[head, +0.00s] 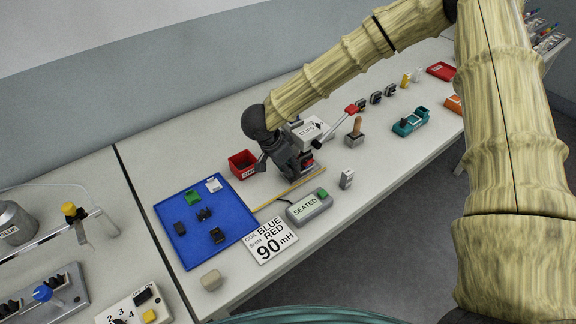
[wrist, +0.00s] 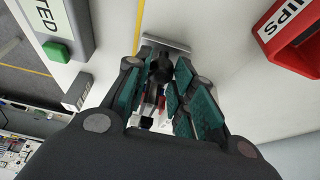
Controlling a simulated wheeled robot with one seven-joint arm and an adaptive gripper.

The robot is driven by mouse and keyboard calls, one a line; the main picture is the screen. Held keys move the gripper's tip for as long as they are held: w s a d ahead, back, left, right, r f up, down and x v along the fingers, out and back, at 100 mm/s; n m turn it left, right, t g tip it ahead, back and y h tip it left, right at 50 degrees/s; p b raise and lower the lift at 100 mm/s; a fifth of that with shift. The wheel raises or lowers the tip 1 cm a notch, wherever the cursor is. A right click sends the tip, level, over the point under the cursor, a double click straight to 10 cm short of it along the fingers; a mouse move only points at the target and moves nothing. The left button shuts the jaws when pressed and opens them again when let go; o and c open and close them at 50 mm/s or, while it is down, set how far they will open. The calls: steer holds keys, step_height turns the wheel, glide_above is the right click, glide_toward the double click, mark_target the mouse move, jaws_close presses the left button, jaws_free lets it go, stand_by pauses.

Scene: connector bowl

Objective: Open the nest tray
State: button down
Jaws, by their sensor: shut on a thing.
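My gripper (head: 293,168) is low at the front of the white press-like device (head: 311,129) with a red-tipped lever (head: 351,109). In the wrist view my gripper (wrist: 160,80) is shut on a dark round knob (wrist: 160,67). The knob stands in front of a grey plate (wrist: 168,43), which looks like part of the nest tray. In the head view my gripper hides most of the tray, so how far it is out cannot be told.
A red bin (head: 242,164) stands left of my gripper. A blue tray (head: 184,248) with small parts lies at the front left. A wooden-handled tool (head: 355,133) stands to the right.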

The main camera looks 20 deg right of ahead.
steer(key=s+a+p, duration=0.1)
steer(key=a, duration=0.3)
steer(key=s+a+p, duration=0.1)
steer(key=s+a, duration=0.1)
steer(key=a, duration=0.2)
steer(key=s+a+p, duration=0.1)
steer(key=s+a, duration=0.1)
steer(key=a, duration=0.2)
steer(key=shift+a+f+p, duration=0.15)
steer(key=shift+a+p, duration=0.2)
steer(key=shift+a, duration=0.05)
steer(key=c, duration=1.3)
jaws_free()
steer(key=shift+w, duration=0.1)
steer(key=shift+o, duration=0.3)
steer(key=shift+w, duration=0.1)
steer(key=shift+a+r, duration=0.15)
steer(key=shift+r, duration=0.45)
steer(key=v, duration=1)
steer(key=shift+a+r, duration=0.15)
steer(key=shift+r, duration=0.2)
